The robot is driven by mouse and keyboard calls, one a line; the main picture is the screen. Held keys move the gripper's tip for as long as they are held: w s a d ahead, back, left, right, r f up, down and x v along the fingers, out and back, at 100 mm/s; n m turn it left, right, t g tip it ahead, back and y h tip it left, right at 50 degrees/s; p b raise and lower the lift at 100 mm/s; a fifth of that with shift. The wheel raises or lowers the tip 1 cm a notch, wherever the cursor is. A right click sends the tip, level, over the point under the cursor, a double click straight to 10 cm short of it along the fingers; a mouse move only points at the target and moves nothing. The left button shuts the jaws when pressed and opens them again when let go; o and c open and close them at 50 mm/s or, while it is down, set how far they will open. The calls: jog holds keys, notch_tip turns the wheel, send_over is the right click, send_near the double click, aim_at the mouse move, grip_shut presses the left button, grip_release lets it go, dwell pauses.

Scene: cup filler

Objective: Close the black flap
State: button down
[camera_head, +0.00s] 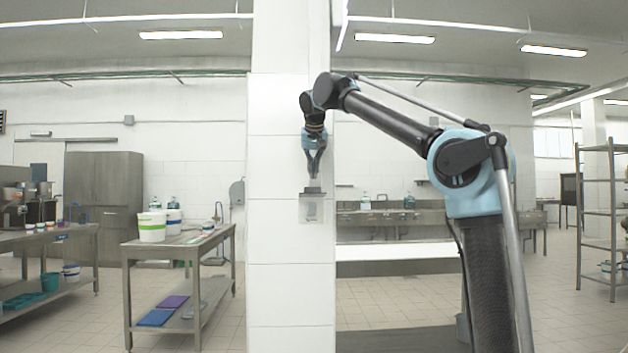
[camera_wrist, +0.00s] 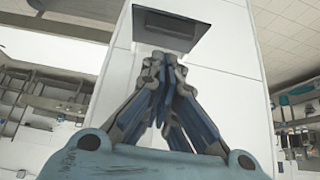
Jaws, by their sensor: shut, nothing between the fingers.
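The black flap (camera_head: 312,194) is a small dark plate on a white tiled pillar, at the top of a pale box (camera_head: 311,212). In the wrist view the flap (camera_wrist: 168,26) is a dark grey panel at the top middle. How far it stands open I cannot tell. My gripper (camera_head: 316,177) points down just above the flap in the head view. In the wrist view my gripper (camera_wrist: 163,58) has its fingertips together and empty, close to the panel's edge. Whether they touch it is unclear.
The white pillar (camera_head: 291,240) stands directly behind my gripper. A steel table (camera_head: 178,247) with a white bucket (camera_head: 152,226) is to the left. A sink counter (camera_head: 390,223) lies behind on the right. A steel shelf rack (camera_head: 598,212) stands far right.

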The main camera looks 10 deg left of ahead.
aim_at(312, 192)
jog(key=shift+s+f, duration=0.15)
jog(key=shift+f, duration=1)
jog(key=shift+d, duration=0.15)
jog(key=shift+s+f+t, duration=0.25)
jog(key=shift+t, duration=0.15)
